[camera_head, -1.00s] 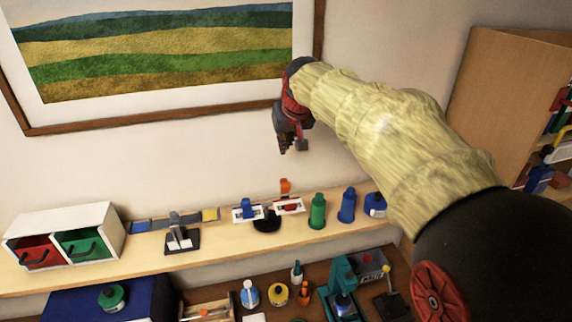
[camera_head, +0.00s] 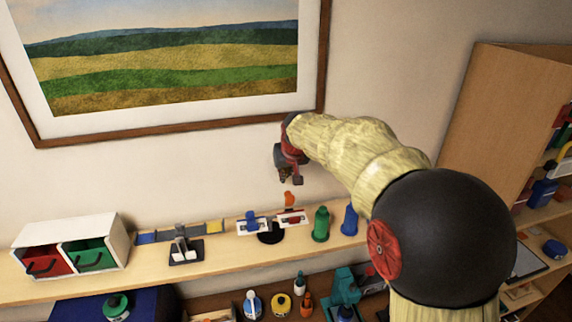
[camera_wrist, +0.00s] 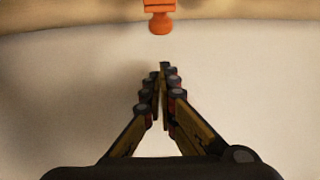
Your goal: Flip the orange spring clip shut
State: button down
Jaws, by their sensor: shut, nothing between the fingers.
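The orange spring clip (camera_head: 289,200) stands up at the back of a small black-based stand on the shelf, between two white plates. In the wrist view the orange piece (camera_wrist: 160,22) shows at the top middle, with a rounded end pointing toward the fingers. My gripper (camera_head: 292,180) is just above the clip in the head view, pointing down. In the wrist view my gripper's fingers (camera_wrist: 165,70) meet at their tips with nothing held. A gap shows between the fingertips and the orange end. The clip's lower part is hidden in the head view.
The plates carry a blue part (camera_head: 252,220) and a red part (camera_head: 291,218). A green bottle (camera_head: 321,224) and a blue bottle (camera_head: 349,220) stand close on the right. A grey clamp stand (camera_head: 183,246) is to the left. The wall rises behind the shelf (camera_head: 215,262).

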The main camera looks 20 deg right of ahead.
aim_at(289, 199)
jog(key=s, duration=0.3)
jog(key=shift+s+a+f+p, duration=0.15)
jog(key=shift+a+f+p, duration=0.05)
jog(key=shift+a+p, duration=0.15)
jog(key=shift+s, duration=0.15)
jog(key=shift+b, duration=0.4)
jog(key=shift+s+t+b, duration=0.15)
jog(key=shift+t+b, duration=0.15)
jog(key=shift+b, duration=0.35)
jog(key=shift+s+a+t+b, duration=0.15)
jog(key=shift+t+b, duration=0.25)
jog(key=shift+b, duration=0.9)
